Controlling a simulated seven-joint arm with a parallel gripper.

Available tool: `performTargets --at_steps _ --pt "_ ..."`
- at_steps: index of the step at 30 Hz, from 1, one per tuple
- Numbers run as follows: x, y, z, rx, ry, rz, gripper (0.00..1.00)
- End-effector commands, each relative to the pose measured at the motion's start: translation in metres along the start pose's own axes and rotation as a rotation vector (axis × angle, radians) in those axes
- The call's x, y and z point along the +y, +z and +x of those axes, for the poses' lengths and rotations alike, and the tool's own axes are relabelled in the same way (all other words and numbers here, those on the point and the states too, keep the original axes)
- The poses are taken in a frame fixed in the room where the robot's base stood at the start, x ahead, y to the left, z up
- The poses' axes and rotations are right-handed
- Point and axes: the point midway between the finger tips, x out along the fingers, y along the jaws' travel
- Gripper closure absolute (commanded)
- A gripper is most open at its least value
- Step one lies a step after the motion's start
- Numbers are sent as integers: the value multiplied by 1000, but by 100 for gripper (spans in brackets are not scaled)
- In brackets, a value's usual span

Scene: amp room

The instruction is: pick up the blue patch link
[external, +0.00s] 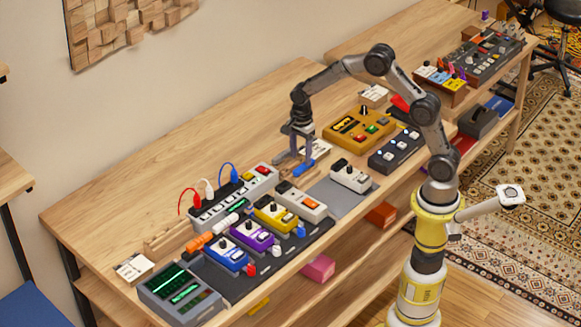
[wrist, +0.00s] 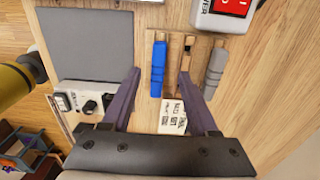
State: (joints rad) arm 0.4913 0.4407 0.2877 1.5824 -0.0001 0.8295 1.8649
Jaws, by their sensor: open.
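The blue patch link (wrist: 158,68) is a short blue bar lying on a wooden holder (wrist: 187,75) in the wrist view. In the external view a blue piece (external: 303,170) shows under my gripper (external: 294,150), partly hidden by the fingers. In the wrist view my gripper (wrist: 163,76) is open, with one dark finger on each side of the blue link. The link lies between the fingers in the picture, nearer the left one. I cannot tell how far above it the fingertips are, and no contact shows.
A grey link (wrist: 215,73) lies at the right of the same holder. A white card (wrist: 172,117) lies below the blue link. A grey mat (wrist: 88,50) is at left, and a white box with a red switch (wrist: 226,12) is at upper right. Several pedals crowd the bench.

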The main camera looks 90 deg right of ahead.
Motion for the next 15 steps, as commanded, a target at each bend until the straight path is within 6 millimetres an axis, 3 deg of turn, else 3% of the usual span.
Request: performTargets --at_steps 6,15 --pt "3 -2 33 1 4 0 40" --pt "3 -2 43 0 1 0 40"
